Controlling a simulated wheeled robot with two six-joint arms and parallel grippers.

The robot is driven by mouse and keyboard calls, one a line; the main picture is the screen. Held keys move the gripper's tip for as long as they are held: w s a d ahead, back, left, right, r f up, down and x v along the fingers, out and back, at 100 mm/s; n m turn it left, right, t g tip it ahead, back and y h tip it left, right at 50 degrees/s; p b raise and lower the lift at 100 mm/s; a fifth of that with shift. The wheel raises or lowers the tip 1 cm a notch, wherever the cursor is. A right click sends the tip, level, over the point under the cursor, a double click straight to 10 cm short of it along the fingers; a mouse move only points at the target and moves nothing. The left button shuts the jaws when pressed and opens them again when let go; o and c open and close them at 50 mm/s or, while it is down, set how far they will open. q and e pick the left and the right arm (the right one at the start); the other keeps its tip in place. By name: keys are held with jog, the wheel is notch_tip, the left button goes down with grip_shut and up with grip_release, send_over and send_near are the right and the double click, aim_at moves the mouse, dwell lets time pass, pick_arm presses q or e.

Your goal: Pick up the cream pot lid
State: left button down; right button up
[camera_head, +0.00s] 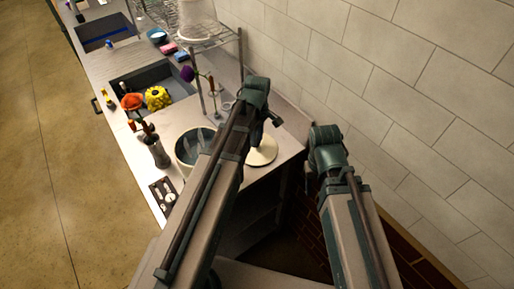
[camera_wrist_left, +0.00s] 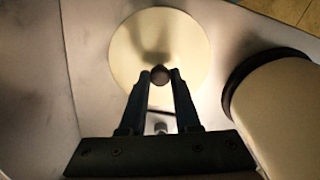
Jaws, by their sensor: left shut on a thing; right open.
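The cream pot lid (camera_wrist_left: 182,48) is a pale round disc with a dark round knob (camera_wrist_left: 160,75) in the left wrist view. My left gripper (camera_wrist_left: 160,78) is shut on the knob, one finger on each side. In the head view the lid (camera_head: 262,152) shows at the counter's near right corner, partly behind my left arm. I cannot tell whether it touches the counter. My left fingertips are hidden in the head view. My right arm shows at the right, but its gripper is not in view.
A round pale-rimmed vessel (camera_head: 179,151) stands left of the lid, partly behind my left arm. A sink (camera_head: 180,80) and wire rack (camera_head: 212,40) lie farther back. The tiled wall (camera_head: 380,90) is close on the right.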

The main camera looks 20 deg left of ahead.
pick_arm(q)
jog(key=shift+r, duration=0.2)
dwell(0.7)
notch_tip(320, 180, up, 10)
jog(key=p, duration=1)
